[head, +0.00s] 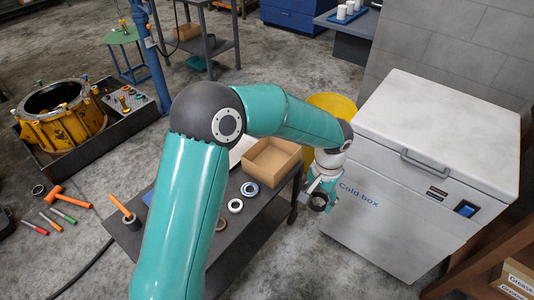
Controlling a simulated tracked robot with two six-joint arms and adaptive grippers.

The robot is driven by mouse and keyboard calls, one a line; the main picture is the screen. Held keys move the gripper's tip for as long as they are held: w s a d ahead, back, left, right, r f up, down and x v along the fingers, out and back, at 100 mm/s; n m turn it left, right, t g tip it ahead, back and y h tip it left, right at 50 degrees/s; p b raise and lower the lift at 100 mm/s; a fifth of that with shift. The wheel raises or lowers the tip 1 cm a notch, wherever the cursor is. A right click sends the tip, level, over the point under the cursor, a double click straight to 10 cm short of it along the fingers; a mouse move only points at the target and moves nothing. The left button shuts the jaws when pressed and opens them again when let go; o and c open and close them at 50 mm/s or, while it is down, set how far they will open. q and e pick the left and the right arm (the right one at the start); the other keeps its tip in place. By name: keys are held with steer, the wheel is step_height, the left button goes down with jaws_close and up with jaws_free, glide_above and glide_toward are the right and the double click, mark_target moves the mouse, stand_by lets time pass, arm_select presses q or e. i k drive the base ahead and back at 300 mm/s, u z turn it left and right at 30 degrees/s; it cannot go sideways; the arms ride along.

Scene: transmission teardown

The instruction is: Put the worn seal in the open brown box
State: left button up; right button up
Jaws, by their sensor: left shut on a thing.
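The open brown box (285,171) stands on the dark cart, with its open top facing up. My left gripper (320,196) is to the right of the box, beyond the cart's edge and in front of the cold box. It is shut on a dark ring, which looks like the worn seal (319,203). The ring is in the air, apart from the box. My left arm crosses the middle of the view and hides part of the cart. My right gripper is not in view.
On the cart top (255,222) lie a blue-and-white ring (250,188), a white ring (235,206) and a brownish ring (221,224). A yellow bin (335,104) stands behind my arm. The white cold box (405,185) fills the right side.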

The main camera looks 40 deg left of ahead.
mark_target(273, 172)
steer(key=u, duration=0.1)
steer(key=i, duration=0.85)
steer(key=u, duration=0.1)
